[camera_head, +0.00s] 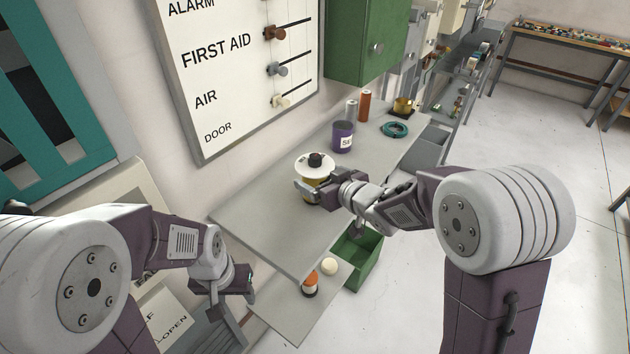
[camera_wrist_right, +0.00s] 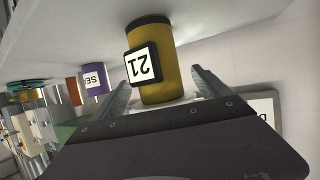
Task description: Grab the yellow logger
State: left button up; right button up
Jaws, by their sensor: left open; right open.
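The yellow logger (camera_head: 319,184) stands on the grey shelf in the head view, with a white disc and black knob on top. In the right wrist view the yellow logger (camera_wrist_right: 160,75) appears inverted, with a dark end band and a label reading 21. My right gripper (camera_head: 318,192) is open at the logger's near side, hiding part of its body. In the wrist view its fingers (camera_wrist_right: 165,88) lie on either side of the logger; contact cannot be told. My left gripper (camera_head: 243,290) is open and empty, low at the left, away from the logger.
Farther along the shelf (camera_head: 265,215) stand a purple labelled can (camera_head: 343,137), a red-brown cylinder (camera_head: 364,106) and a teal ring (camera_head: 394,130). A green bin (camera_head: 362,262) sits below. An orange-and-dark bottle (camera_head: 310,284) and cream ball (camera_head: 329,266) rest on a lower shelf.

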aim_at(319, 162)
jog(key=x, duration=0.3)
jog(key=shift+w+f, duration=0.1)
jog(key=shift+c, duration=1)
jog(key=shift+d, duration=0.1)
jog(key=c, duration=1.7)
notch_tip(319, 162, up, 5)
jog(key=shift+p, duration=0.65)
jog(key=shift+s+d+r+p, duration=0.6)
jog(key=shift+d+r, duration=0.45)
jog(key=shift+d, duration=0.85)
jog(key=shift+s+d+r+p, duration=0.35)
jog(key=shift+d+r+p, duration=0.55)
jog(key=shift+d, duration=1)
jog(key=shift+s+d+r+p, duration=0.55)
jog(key=shift+d+r, duration=0.65)
jog(key=shift+d, duration=0.7)
